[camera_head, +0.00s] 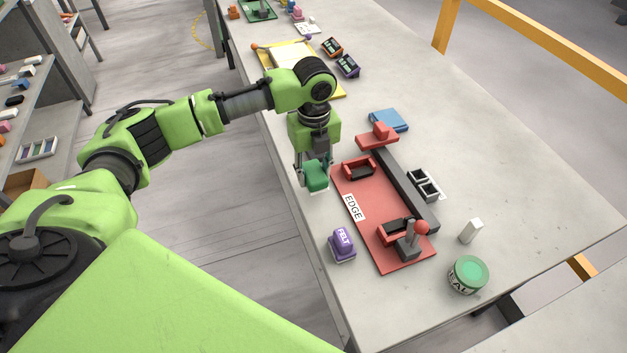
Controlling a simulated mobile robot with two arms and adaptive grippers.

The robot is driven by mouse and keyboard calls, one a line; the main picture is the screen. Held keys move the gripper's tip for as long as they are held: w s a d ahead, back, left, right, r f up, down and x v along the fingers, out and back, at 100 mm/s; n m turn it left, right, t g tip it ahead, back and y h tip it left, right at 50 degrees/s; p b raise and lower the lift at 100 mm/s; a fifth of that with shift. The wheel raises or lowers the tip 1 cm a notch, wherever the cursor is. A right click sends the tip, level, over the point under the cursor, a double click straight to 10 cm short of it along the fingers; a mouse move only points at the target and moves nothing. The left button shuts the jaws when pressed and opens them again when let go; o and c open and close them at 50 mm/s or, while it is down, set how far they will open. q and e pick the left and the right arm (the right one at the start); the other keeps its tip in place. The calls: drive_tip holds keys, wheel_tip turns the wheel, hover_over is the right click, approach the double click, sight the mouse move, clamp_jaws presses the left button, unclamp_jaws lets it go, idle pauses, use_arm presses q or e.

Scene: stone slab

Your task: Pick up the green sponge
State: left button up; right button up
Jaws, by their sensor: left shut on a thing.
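The green sponge (316,177) is a small dark green block near the left edge of the stone slab (480,150). My left gripper (313,170) comes down over it from above and is shut on it. The gripper hides part of the sponge's top. Whether the sponge touches the slab or hangs just above it, I cannot tell. My right gripper is out of view.
Right of the sponge lies a red board marked EDGE (372,205) with a red-knobbed lever (411,240). A purple FELT block (342,243) stands nearer. A green-lidded jar (467,275), a white block (470,231) and a blue pad (389,120) stand around. The slab's right side is clear.

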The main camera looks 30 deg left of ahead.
use_arm(q)
drive_tip(key=s+d+r+b, duration=0.2)
drive_tip(key=s+d+r, duration=0.4)
drive_tip(key=s+r, duration=0.3)
drive_tip(key=s, duration=0.3)
drive_tip(key=shift+d, duration=0.2)
drive_tip(key=shift+c, duration=0.3)
